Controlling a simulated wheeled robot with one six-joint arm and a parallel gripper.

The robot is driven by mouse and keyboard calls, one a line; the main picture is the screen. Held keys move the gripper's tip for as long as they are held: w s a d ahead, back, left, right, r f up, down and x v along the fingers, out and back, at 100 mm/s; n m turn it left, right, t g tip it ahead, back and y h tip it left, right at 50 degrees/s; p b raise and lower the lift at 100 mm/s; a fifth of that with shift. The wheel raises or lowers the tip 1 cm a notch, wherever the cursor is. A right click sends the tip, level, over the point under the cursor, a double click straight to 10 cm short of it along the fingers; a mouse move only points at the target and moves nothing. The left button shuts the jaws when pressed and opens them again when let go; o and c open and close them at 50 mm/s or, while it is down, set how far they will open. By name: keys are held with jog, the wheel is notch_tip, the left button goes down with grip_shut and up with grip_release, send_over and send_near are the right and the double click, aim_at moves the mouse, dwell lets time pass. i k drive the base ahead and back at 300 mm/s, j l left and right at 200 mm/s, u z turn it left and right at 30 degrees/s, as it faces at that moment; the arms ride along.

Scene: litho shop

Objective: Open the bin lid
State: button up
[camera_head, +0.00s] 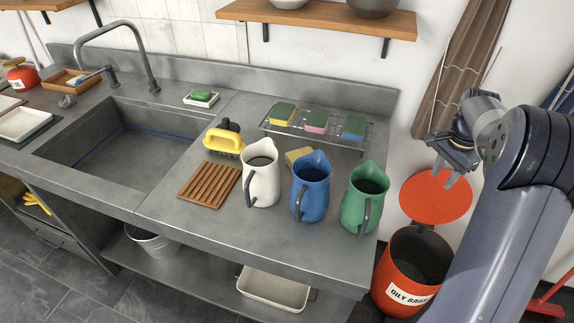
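The red bin (388,275), labelled "OILY RAGS", stands on the floor at the right end of the counter. Its mouth is uncovered and its dark inside shows. The round red lid (432,203) is raised at the back of the bin, tilted up with its flat face in view. My gripper (445,177) is in front of the upper part of the lid in the picture, with its fingers apart and nothing between them. I cannot tell whether a finger touches the lid. My arm hides part of the bin's right side.
The steel counter (240,225) holds white, blue and green jugs near its right end, with a sponge rack (300,135) behind. A brown apron (465,65) hangs on the wall above the lid. A wooden shelf (330,17) juts out above the counter.

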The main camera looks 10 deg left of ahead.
aim_at(423, 197)
jog(key=j+u, duration=0.2)
jog(key=j, duration=0.5)
jog(key=i+j, duration=0.1)
jog(key=j, duration=0.35)
jog(key=i+j, duration=0.1)
jog(key=j, duration=0.35)
